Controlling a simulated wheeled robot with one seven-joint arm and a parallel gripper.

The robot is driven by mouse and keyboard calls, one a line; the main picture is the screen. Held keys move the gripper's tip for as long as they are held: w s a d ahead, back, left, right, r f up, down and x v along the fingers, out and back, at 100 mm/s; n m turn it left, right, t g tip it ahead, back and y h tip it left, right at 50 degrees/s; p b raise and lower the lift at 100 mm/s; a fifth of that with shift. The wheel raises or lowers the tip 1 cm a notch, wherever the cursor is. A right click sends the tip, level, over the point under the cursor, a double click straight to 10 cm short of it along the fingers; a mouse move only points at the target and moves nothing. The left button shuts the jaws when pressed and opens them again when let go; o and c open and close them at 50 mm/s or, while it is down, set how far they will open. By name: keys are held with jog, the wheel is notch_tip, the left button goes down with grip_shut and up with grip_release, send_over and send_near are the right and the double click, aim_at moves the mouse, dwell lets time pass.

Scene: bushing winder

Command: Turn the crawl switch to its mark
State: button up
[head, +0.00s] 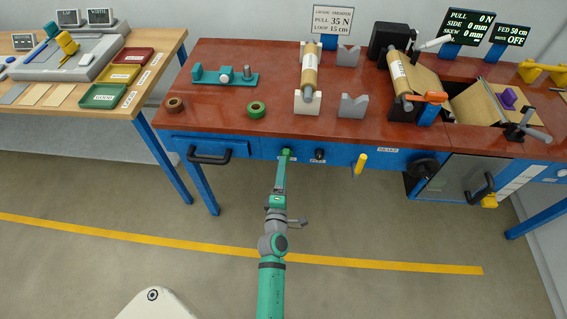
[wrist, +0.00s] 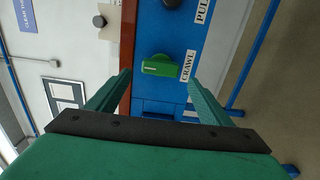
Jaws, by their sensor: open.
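The crawl switch (wrist: 160,65) is a green knob on the blue front panel, beside a white CRAWL label (wrist: 187,66). A short white line on its face lies roughly crosswise in the wrist view. I cannot make out a mark around it. My gripper (wrist: 161,78) is open and empty, its green fingers on either side of the switch and apart from it.
A dark knob (head: 319,155) labelled PULL sits right of the switch. Further right are a yellow lever (head: 360,163) and a black handle (head: 424,168). A drawer handle (head: 208,158) juts out at left. The floor in front is clear.

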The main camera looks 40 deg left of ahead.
jog(key=shift+v, duration=1.9)
jog(key=s+d+f+m+h, duration=0.1)
jog(key=s+d+m+h, duration=0.1)
jog(key=s+d+m, duration=0.55)
jog(key=s+d+f+m+h, duration=0.1)
jog(key=s+d+m+h, duration=0.3)
jog(key=d, duration=0.7)
jog(key=s+d+r+m+h, duration=0.1)
jog(key=s+d+r+m, duration=0.4)
jog(key=s+d+m, duration=0.1)
jog(key=s+d+r+m+h, duration=0.2)
jog(key=s+d+r+m, duration=0.3)
jog(key=s, duration=0.5)
jog(key=d+m, duration=0.2)
jog(key=shift+s+d, duration=0.3)
jog(key=shift+d, duration=0.1)
jog(key=shift+c, duration=0.2)
